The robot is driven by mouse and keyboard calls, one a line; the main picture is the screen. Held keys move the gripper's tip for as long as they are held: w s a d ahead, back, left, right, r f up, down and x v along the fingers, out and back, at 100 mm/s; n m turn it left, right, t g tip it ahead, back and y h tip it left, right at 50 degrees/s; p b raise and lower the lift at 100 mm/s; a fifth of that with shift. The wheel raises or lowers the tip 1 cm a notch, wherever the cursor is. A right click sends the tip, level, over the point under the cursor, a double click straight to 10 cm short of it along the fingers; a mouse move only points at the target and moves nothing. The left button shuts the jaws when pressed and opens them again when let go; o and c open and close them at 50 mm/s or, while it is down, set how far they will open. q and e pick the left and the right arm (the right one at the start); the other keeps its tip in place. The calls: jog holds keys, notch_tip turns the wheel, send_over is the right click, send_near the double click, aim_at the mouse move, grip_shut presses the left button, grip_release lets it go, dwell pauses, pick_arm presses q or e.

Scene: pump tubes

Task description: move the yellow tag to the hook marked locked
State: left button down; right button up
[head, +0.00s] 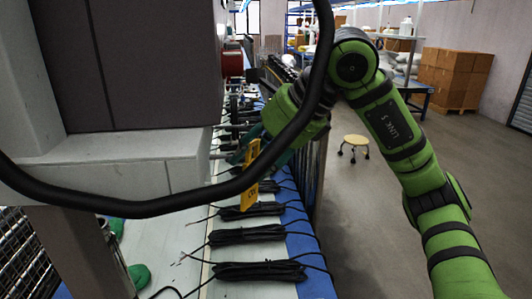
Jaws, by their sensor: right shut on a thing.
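The yellow tag (247,196) hangs upright beside the large grey machine housing, above the bench with coiled cables. My right gripper (248,152) is shut on the tag near its upper end; a thick black hose partly covers the tag and the gripper. The writing on the tag is too small to read. No hook marked locked can be made out in the head view. My left gripper is not in view.
The black hose (150,208) loops across the foreground. The grey housing (150,65) fills the upper left, with a red part (232,63) beyond it. Several coiled black cables (260,271) lie along the bench. A round stool (356,140) stands on open floor to the right.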

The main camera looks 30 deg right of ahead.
jog(key=shift+w+a, duration=0.4)
jog(key=shift+a, duration=0.3)
jog(key=shift+w+a+f, duration=0.35)
jog(key=shift+a+f, duration=0.25)
jog(key=shift+a, duration=0.05)
jog(key=o, duration=1.2)
jog(key=shift+r, duration=0.1)
jog(key=v, duration=1.2)
